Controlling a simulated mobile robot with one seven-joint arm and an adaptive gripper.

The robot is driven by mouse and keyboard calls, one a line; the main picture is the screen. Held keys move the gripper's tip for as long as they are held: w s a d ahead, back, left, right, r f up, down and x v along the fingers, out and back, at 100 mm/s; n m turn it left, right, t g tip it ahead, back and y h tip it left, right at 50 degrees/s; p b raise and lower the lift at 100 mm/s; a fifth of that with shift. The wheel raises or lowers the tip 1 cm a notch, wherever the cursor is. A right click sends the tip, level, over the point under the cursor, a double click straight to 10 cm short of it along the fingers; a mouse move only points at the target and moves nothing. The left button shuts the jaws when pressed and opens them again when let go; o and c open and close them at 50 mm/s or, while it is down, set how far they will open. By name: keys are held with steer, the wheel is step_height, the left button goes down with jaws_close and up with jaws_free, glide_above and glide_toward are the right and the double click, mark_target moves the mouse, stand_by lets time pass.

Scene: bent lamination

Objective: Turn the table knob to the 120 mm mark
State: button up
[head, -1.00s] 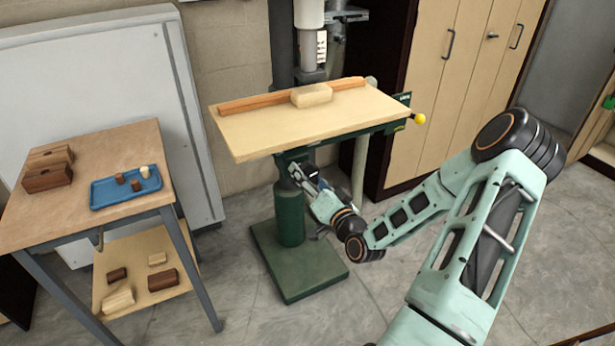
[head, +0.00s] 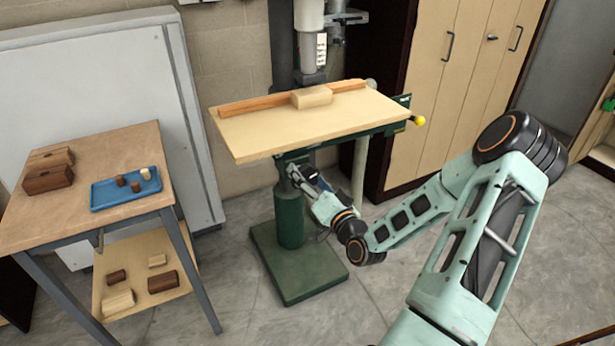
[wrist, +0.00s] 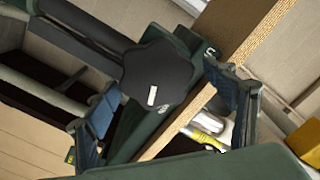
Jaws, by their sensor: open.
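The table knob (wrist: 157,82) is a black lobed knob with a white mark on its face, seen in the middle of the wrist view. My gripper (wrist: 163,108) is open, with one blue-grey finger to the lower left of the knob and one to its right. I cannot tell whether either finger touches it. In the head view my gripper (head: 298,174) is below the drill press table (head: 310,125), beside the green column. The knob is hidden there. I cannot read a scale or the 120 mm mark.
A wooden fence and a pale block (head: 312,96) rest on the drill press table. A yellow ball handle (head: 419,121) sticks out at its right. A side table (head: 90,215) with a blue tray (head: 125,189) stands to the left. Cabinets (head: 445,90) stand behind right.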

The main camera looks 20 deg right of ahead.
steer(key=s, duration=1.1)
steer(key=shift+s+d, duration=0.2)
steer(key=shift+s, duration=0.15)
